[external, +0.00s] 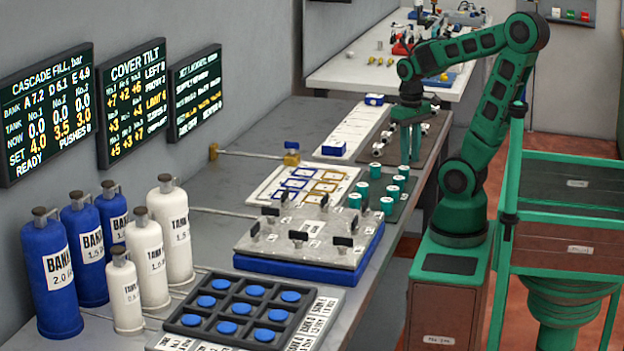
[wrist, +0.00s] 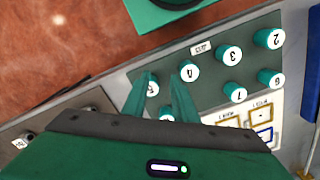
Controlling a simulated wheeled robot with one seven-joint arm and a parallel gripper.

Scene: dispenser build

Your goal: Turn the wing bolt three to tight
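Several black wing bolts stand upright on a grey cover plate (external: 262,245) over a blue base (external: 300,276) in the external view. One wing bolt (external: 298,236) is at the front middle, another (external: 342,241) at the right. Their number labels are too small to read, so I cannot tell which is three. My gripper (external: 410,160) is beyond the plate, pointing down near the green-bodied cylinders. In the wrist view my gripper (wrist: 162,78) has its fingers apart and nothing held between them; a white-topped cylinder (wrist: 152,88) shows behind the gap. No wing bolt shows clearly there.
Green cylinders with white numbered tops (external: 387,205) stand on a dark green tray (wrist: 210,65). Blue and white tanks (external: 170,232) and a button grid (external: 186,320) are on the left and front. A cover tilt screen (external: 133,100) hangs on the wall.

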